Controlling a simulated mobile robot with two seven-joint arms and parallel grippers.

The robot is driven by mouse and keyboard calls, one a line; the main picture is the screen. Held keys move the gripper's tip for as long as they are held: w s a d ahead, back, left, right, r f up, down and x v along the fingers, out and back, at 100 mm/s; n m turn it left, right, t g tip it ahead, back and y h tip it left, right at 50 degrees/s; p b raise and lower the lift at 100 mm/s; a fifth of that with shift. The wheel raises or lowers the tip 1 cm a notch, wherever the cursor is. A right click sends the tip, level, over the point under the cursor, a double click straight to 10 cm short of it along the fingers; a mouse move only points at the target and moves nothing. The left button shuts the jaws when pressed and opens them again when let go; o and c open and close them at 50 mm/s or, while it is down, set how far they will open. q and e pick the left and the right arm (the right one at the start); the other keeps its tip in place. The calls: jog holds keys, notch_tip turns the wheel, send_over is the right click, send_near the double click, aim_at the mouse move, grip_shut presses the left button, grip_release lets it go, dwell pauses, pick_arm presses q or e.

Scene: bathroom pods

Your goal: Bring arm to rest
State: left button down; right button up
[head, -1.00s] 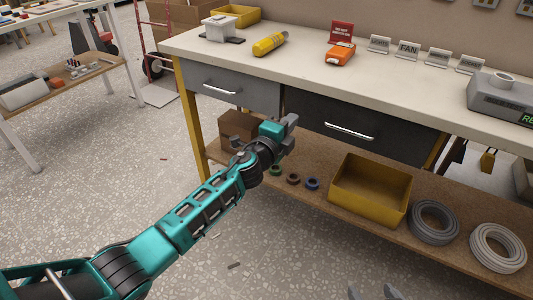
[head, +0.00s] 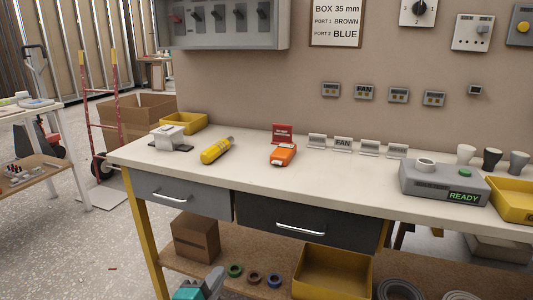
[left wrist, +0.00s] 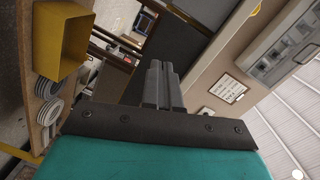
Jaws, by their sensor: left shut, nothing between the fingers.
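My left gripper (head: 212,281) shows at the bottom edge of the head view, in front of the lower shelf, with only its grey fingers and a bit of teal housing in sight. In the left wrist view its two fingers (left wrist: 162,84) lie together, shut and empty. The rest of my left arm is out of the head view. My right gripper is not in view.
A workbench (head: 250,182) with two drawers spans the view, carrying a yellow cylinder (head: 217,150), an orange device (head: 283,154) and a grey READY box (head: 444,183). A yellow bin (head: 333,274) and a cardboard box (head: 196,237) sit on the shelf. Open floor lies at left.

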pick_arm(q)
jog(key=s+a+f+n+g, duration=0.1)
jog(key=s+f+n+g, duration=0.15)
jog(key=s+n, duration=0.3)
jog(key=s+a+f+n+g+y, duration=0.1)
jog(key=s+f+n, duration=0.3)
jog(key=s, duration=0.3)
jog(key=s+a+f+n+g, duration=0.1)
jog(key=s+f+n+g, duration=0.15)
jog(key=s+n, duration=0.35)
notch_tip(320, 180, up, 9)
jog(key=s+a+y+p, duration=0.1)
jog(key=s+a+p, duration=0.1)
jog(key=p, duration=1.1)
jog(key=shift+a+m+p, duration=0.2)
jog(key=shift+m+p, duration=0.2)
jog(key=shift+m, duration=0.05)
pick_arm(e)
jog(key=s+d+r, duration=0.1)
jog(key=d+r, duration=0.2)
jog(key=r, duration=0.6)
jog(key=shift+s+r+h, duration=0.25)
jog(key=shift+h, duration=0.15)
pick_arm(q)
jog(key=shift+s, duration=0.1)
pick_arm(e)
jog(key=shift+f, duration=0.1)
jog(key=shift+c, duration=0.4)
